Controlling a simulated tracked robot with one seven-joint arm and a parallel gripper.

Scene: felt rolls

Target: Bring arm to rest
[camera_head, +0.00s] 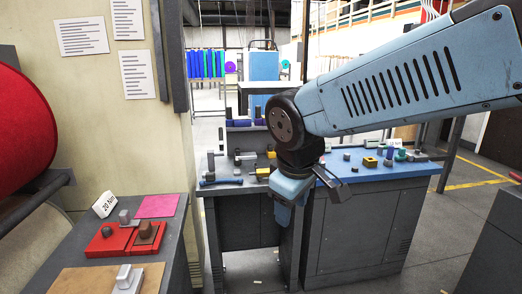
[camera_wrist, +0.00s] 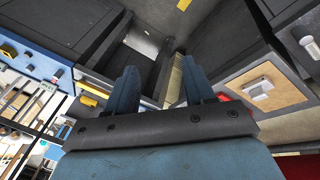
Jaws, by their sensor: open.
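My blue arm reaches in from the upper right in the head view and bends down at a dark joint. My gripper (camera_head: 283,214) hangs below it, in front of the workbench (camera_head: 352,235). In the wrist view my gripper (camera_wrist: 164,85) shows two blue fingers spread apart with nothing between them. Beyond the fingers are dark cabinet sides and floor. The fingertips are partly hard to make out against the bench in the head view.
A dark side table (camera_head: 172,240) at lower left holds red trays (camera_head: 108,243), a pink sheet (camera_head: 157,206) and a tan board (camera_head: 75,281). A red felt roll (camera_head: 22,120) is at far left. Small parts lie on the blue benchtop (camera_head: 340,178). Floor (camera_head: 440,225) is open at right.

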